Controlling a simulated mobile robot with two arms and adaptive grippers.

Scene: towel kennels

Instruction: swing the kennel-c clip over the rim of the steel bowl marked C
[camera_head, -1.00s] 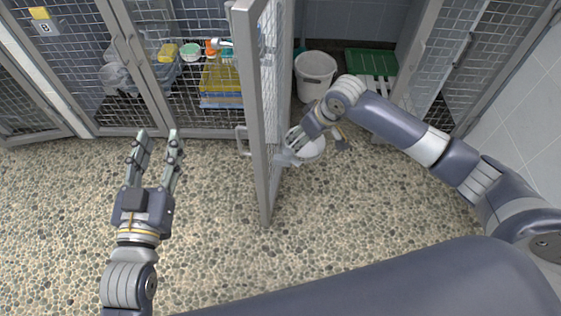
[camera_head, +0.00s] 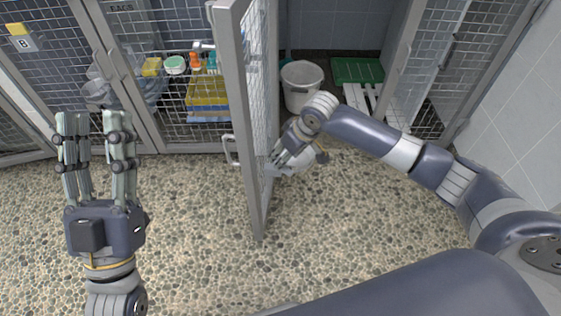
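My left gripper (camera_head: 96,120) is open and empty, fingers pointing up the picture over the floor in front of the left-hand kennels. My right gripper (camera_head: 279,160) reaches in beside the open mesh door (camera_head: 239,120), on its right side. A pale round bowl (camera_head: 299,164) shows partly under and behind the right gripper; I cannot read a mark on it. A small dark piece (camera_head: 321,157) sticks out at its right; I cannot tell if it is the clip. The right fingers are too small and overlapped to show whether they hold anything.
A B tag (camera_head: 23,43) hangs at far left. The pebbled floor in front is clear.

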